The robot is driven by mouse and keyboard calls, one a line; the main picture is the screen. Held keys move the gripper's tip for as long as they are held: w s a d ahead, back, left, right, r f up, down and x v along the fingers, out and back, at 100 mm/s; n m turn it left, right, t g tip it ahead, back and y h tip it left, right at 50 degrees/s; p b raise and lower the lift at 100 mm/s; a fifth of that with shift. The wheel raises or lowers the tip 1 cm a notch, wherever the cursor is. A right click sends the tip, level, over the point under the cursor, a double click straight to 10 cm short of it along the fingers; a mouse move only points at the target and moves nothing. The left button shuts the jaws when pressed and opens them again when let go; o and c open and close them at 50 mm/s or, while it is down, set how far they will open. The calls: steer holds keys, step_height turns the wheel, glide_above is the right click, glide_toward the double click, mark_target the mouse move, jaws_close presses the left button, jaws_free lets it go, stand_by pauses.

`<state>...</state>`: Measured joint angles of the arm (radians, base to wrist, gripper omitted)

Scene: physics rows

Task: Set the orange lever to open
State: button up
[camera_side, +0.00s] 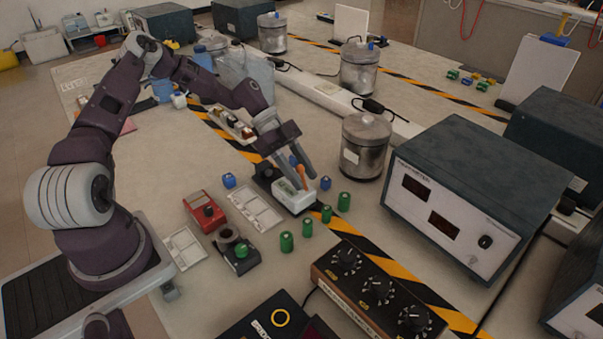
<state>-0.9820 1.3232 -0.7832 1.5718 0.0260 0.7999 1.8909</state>
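The orange lever (302,178) rises from a small white box (289,199) with a green marking, near the middle of the bench. My gripper (302,176) reaches down over this box from the upper left. Its two grey fingers are apart, one on each side of the lever as seen from here. Whether either finger touches the lever cannot be told. The fingers partly hide the lever, and any open or shut labels are too small to read.
Several green cylinders (287,242) stand in front of the box. Blue pieces (325,183) lie nearby. A red device (206,212) is at left, a metal canister (364,147) behind right, a large instrument (468,194) at right, and a dial box (376,289) in front.

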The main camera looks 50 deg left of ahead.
steer(key=v, duration=0.7)
steer(key=shift+r, duration=0.1)
steer(key=s+d+r+n+y, duration=0.4)
steer(key=s+d+r+y, duration=0.15)
steer(key=r, duration=0.25)
steer(key=s+d+r+n+y, duration=0.3)
steer(key=s+d+r+y, duration=0.1)
steer(key=s+r, duration=0.35)
steer(key=s+d+r+n+t, duration=0.1)
steer(key=s+r+n+t, duration=0.1)
steer(key=s, duration=0.5)
steer(key=s+d+r+n+t, duration=0.1)
steer(key=s+r+n+t, duration=0.1)
steer(key=s+n, duration=0.4)
steer(key=shift+s+d+r+n+t, duration=0.35)
steer(key=shift+s+r, duration=0.15)
steer(key=shift+r, duration=0.4)
